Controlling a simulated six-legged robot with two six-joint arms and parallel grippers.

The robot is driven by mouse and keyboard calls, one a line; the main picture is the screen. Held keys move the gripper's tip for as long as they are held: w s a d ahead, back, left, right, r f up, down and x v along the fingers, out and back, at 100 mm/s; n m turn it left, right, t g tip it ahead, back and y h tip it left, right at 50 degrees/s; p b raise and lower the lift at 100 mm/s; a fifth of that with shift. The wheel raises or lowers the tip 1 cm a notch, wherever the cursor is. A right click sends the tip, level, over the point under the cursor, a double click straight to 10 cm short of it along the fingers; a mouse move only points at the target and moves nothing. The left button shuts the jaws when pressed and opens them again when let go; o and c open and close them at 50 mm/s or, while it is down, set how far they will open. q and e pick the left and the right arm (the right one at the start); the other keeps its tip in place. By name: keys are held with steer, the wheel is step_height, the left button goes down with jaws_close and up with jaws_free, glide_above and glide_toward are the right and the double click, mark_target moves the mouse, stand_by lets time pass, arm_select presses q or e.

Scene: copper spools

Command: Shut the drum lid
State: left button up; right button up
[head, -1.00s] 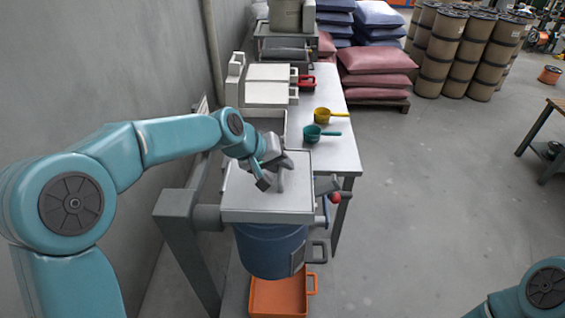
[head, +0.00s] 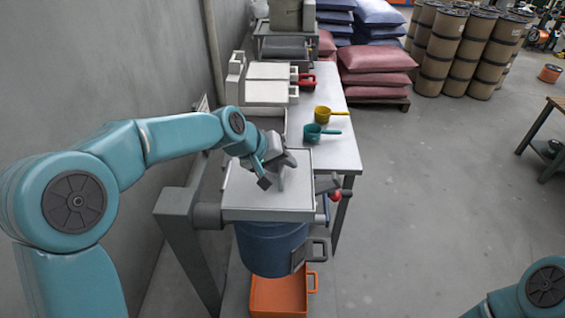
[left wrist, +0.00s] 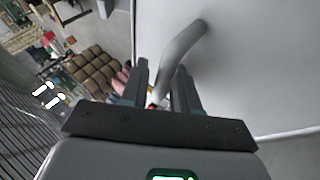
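The blue drum (head: 270,250) stands upright below the middle of the head view, under a flat pale lid (head: 250,198) with a raised rim. Whether the lid sits fully down cannot be told. A grey curved handle (head: 284,177) rises from the lid. My left gripper (head: 274,172) is over the lid at the handle. In the left wrist view the handle (left wrist: 184,45) runs between the two fingers (left wrist: 160,85) of that gripper, with some gap showing beside it, and the lid surface (left wrist: 250,75) fills the right side. My right gripper is out of view; only part of that arm shows.
A long table (head: 340,150) behind the drum carries a teal scoop (head: 315,132), a yellow scoop (head: 323,113) and pale boxes. A grey post stands left of the drum near the wall. An orange tray (head: 270,300) lies below.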

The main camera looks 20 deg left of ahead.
arm_select(q)
steer(key=shift+s+f, duration=0.15)
steer(key=shift+f, duration=0.1)
steer(key=shift+a+r, duration=0.15)
steer(key=shift+r, duration=0.05)
steer(key=b+v, duration=0.2)
steer(key=v, duration=1.4)
steer(key=shift+d+r+b, duration=0.25)
steer(key=shift+r+b, duration=0.1)
steer(key=shift+w+a+f, duration=0.1)
steer(key=shift+w, duration=0.1)
steer(key=shift+s, duration=0.15)
